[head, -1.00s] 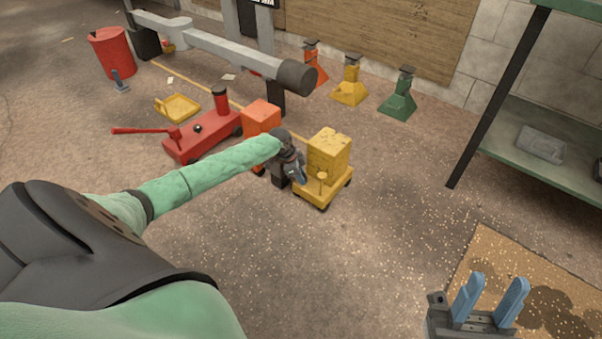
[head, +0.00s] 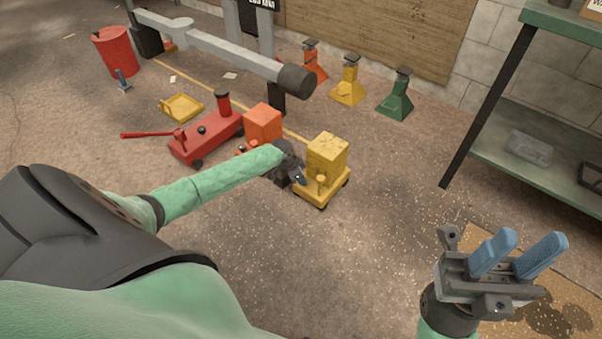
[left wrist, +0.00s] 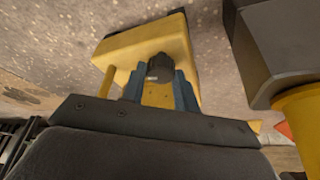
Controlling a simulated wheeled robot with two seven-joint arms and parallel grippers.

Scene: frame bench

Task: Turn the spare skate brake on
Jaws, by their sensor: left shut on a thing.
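A yellow wheeled skate (head: 318,193) carries a yellow block (head: 327,153) and stands on the floor in the middle of the head view. A small yellow knob (head: 321,179) stands up at its near side. My left gripper (head: 299,179) is at that near side, its fingertips small and partly hidden. In the left wrist view, the blue fingers of my left gripper (left wrist: 159,88) are shut on a dark brake knob (left wrist: 160,67), with the yellow skate (left wrist: 172,38) behind it. The brake's setting cannot be told. My right gripper (head: 530,242) is open and empty at the lower right.
An orange block (head: 263,122) and a red floor jack (head: 205,137) stand left of the skate. A grey beam (head: 220,50) crosses behind. Coloured stands, including a green one (head: 396,96), line the wall. A green shelf (head: 540,165) is at right. The floor in front is clear.

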